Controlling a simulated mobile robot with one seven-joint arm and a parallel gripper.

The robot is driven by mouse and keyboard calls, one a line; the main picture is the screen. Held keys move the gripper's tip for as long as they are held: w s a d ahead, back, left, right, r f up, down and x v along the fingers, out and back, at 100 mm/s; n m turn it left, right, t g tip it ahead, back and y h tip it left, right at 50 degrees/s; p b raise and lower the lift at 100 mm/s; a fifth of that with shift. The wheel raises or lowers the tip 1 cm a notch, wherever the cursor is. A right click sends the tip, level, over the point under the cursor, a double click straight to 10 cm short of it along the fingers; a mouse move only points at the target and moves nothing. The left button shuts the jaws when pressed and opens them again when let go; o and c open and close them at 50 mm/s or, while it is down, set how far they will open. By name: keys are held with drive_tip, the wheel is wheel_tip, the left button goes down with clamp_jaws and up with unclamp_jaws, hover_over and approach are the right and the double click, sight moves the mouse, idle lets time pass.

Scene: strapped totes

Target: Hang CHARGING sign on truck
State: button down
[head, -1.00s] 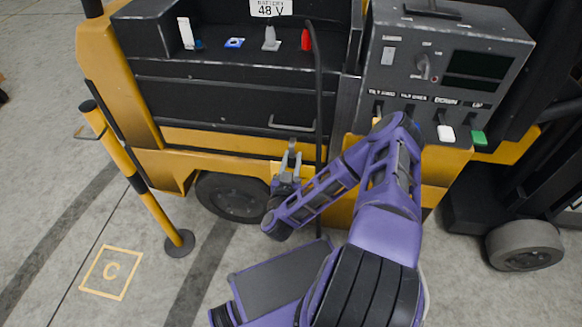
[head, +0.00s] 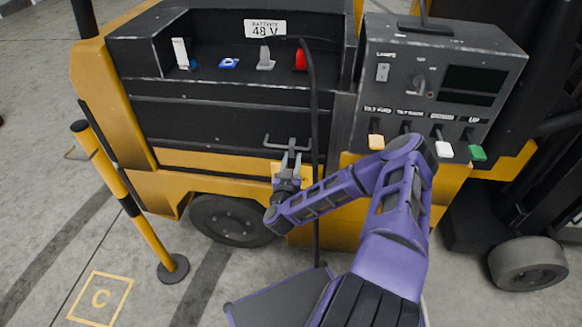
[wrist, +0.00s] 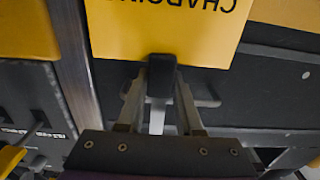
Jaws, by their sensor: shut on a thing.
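My gripper (head: 291,150) is shut on a dark tab (wrist: 161,76) at the edge of the yellow CHARGING sign (wrist: 165,28). The sign's lettering is upside down and partly cut off in the wrist view. In the head view only a small yellow piece of the sign (head: 277,172) shows beside my gripper. The truck (head: 220,160) is yellow and black. My fingertips overlap its metal bar handle (head: 268,143) on the dark front panel. The handle also shows behind my fingers in the wrist view (wrist: 208,100). I cannot tell whether the sign touches the handle.
A black cable (head: 314,120) hangs just right of my gripper. The control box (head: 440,75) with several coloured levers is farther right. An open tray shelf (head: 215,75) is above.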

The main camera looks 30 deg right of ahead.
sight(292, 168)
drive_tip(key=shift+w+d+f+b, duration=0.1)
drive_tip(key=shift+w+d+b, duration=0.2)
drive_tip(key=shift+w+d, duration=0.25)
drive_tip(key=shift+w+f, duration=0.2)
drive_tip(key=shift+f, duration=0.05)
drive_tip(key=shift+a+f+b, duration=0.1)
drive_tip(key=shift+f+b, duration=0.8)
drive_tip(key=shift+f, duration=0.25)
drive_tip(key=c, duration=0.5)
unclamp_jaws()
drive_tip(key=shift+s, duration=0.1)
